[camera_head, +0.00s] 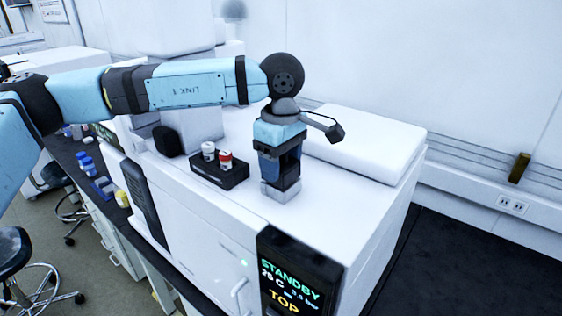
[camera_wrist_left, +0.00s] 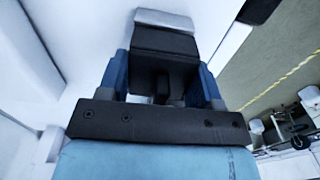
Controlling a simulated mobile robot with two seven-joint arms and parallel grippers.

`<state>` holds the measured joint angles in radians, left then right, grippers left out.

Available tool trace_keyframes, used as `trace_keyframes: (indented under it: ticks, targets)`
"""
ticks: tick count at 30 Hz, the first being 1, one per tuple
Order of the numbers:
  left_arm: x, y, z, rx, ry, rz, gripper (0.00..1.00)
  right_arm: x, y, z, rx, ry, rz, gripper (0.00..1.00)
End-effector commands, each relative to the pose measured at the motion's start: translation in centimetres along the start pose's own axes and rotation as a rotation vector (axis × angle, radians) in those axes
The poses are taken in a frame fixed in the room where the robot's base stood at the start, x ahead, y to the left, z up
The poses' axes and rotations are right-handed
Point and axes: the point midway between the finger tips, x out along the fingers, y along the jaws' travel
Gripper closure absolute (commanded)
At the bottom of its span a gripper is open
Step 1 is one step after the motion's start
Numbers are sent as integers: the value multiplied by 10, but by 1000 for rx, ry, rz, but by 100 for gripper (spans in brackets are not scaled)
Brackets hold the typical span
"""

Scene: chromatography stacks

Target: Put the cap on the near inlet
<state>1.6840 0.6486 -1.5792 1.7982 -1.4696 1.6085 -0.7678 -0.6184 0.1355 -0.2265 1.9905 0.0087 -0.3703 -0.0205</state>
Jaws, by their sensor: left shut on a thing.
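My left gripper (camera_head: 281,178) points down over the top of the white instrument, near its front edge. In the left wrist view its blue fingers (camera_wrist_left: 162,75) stand on either side of a dark block, which I take to be the cap (camera_wrist_left: 165,42); the gripper is shut on it. A light grey block (camera_head: 280,191) shows at the fingertips, low over the white top. I cannot tell whether it is part of the held thing or the near inlet, nor whether it touches the surface. No other inlet can be made out clearly. My right gripper is not in view.
A black tray (camera_head: 220,176) with two small containers, one white (camera_head: 208,151) and one with a red band (camera_head: 225,160), sits left of the gripper. A raised white slab (camera_head: 365,142) lies behind right. The instrument's front right top is clear above the STANDBY display (camera_head: 295,280).

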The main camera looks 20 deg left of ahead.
Motion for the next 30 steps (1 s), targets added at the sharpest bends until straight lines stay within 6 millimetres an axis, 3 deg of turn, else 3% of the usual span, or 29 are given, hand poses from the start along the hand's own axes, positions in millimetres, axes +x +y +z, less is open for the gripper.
trace_keyframes:
  ticks: [30]
  targets:
    - [3,0,0,0,0,0,64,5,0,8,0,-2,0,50]
